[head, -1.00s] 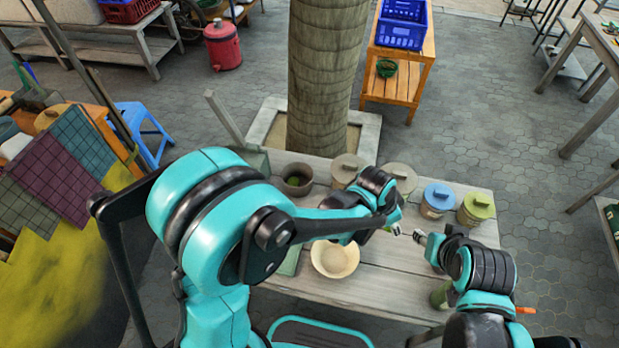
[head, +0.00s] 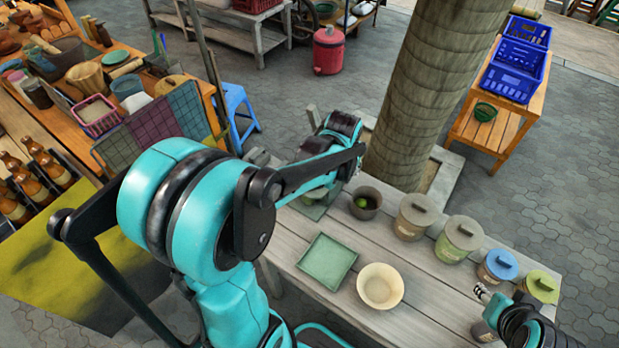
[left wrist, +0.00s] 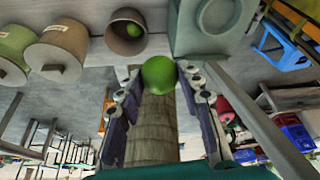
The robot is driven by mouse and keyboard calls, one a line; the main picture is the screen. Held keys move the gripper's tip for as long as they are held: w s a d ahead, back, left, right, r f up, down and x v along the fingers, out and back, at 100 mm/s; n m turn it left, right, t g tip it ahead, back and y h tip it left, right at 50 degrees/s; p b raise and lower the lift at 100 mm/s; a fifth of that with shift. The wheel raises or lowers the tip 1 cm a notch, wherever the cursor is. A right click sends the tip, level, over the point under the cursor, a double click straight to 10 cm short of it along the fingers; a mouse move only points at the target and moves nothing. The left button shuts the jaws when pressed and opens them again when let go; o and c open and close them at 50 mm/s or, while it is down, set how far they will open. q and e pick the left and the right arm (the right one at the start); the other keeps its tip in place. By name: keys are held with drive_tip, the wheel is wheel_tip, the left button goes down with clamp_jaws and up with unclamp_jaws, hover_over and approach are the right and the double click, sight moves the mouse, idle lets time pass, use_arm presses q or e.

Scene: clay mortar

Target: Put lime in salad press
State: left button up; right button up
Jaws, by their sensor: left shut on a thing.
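A green lime (left wrist: 159,73) sits between the fingertips of my left gripper (left wrist: 160,82), which is shut on it, in the left wrist view. In the head view my left arm hides its fingers and the lime. A dark pot (head: 372,212) with another lime (head: 361,203) in it stands near the table's back left; it also shows in the left wrist view (left wrist: 110,42). A grey-green item (head: 312,208), possibly the salad press, is partly hidden beneath my left arm. My right gripper (head: 483,291) is at the table's right front; its opening is unclear.
A green square tray (head: 327,262) and a cream bowl (head: 381,287) rest on the wooden table (head: 400,250). Several lidded jars stand along the back right, including a beige one (head: 413,219). A tree trunk (head: 430,90) rises behind the table.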

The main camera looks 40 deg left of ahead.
use_arm(q)
drive_tip(key=a+f+b, duration=0.1)
drive_tip(key=a+f, duration=0.1)
drive_tip(key=a, duration=0.2)
drive_tip(key=a+f+b, duration=0.1)
drive_tip(key=a+f, duration=0.1)
drive_tip(key=a, duration=0.2)
drive_tip(key=s+a+f+b, duration=0.1)
drive_tip(key=a+f, duration=0.1)
drive_tip(key=a, duration=0.2)
drive_tip(key=shift+s+f, duration=0.1)
drive_tip(key=shift+f, duration=0.3)
wheel_tip(320, 180, down, 4)
drive_tip(key=shift+r+b, duration=0.1)
drive_tip(key=shift+b, duration=0.75)
drive_tip(key=shift+f, duration=0.2)
drive_tip(key=shift+f, duration=0.15)
drive_tip(key=o, duration=1.3)
drive_tip(key=shift+c, duration=0.2)
